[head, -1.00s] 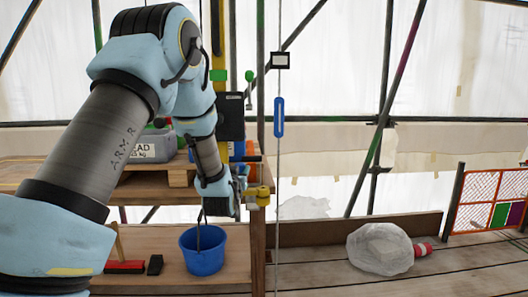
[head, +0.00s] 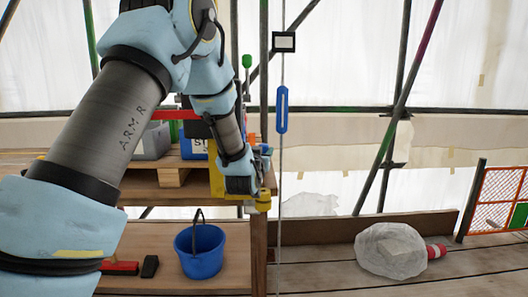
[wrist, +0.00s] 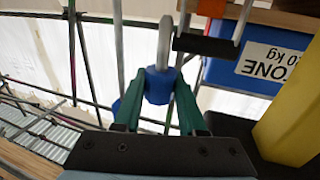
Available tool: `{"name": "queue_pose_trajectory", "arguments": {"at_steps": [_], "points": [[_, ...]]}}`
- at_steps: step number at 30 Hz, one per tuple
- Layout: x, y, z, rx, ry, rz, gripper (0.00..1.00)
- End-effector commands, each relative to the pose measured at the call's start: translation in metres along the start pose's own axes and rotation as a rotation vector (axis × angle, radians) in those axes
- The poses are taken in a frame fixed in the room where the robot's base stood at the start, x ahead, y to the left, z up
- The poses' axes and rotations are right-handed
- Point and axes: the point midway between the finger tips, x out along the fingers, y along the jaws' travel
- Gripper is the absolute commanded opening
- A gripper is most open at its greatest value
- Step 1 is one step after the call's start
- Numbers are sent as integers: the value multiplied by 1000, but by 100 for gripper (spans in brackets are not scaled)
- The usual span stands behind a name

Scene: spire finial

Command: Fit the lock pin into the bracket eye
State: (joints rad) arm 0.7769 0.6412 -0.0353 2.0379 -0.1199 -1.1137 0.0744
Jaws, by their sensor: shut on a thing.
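In the wrist view my gripper (wrist: 158,86) has its green fingers shut on a blue collar. A pale grey pin (wrist: 165,42) stands up from this collar, seemingly the lock pin. The fingers and pin are hidden or too small to make out there. I cannot clearly identify the bracket eye. A yellow upright (wrist: 292,120) stands close on the right in the wrist view, with a dark bar (wrist: 205,45) ahead of the pin.
A blue bucket (head: 200,252) stands on the lower shelf below my arm. A blue box (wrist: 250,62) is beyond the gripper. A vertical cable with a blue fitting (head: 281,110) hangs right of the bench. A wrapped white bundle (head: 391,250) lies on the planks.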

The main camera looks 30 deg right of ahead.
Motion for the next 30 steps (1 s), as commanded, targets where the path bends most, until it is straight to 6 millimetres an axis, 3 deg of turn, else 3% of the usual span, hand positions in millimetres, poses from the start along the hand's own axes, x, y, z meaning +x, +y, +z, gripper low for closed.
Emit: {"name": "queue_pose_trajectory", "arguments": {"at_steps": [10, 30], "points": [[-3, 0, 1, 0, 2, -1, 0], [-3, 0, 57, 1, 0, 0, 0]]}}
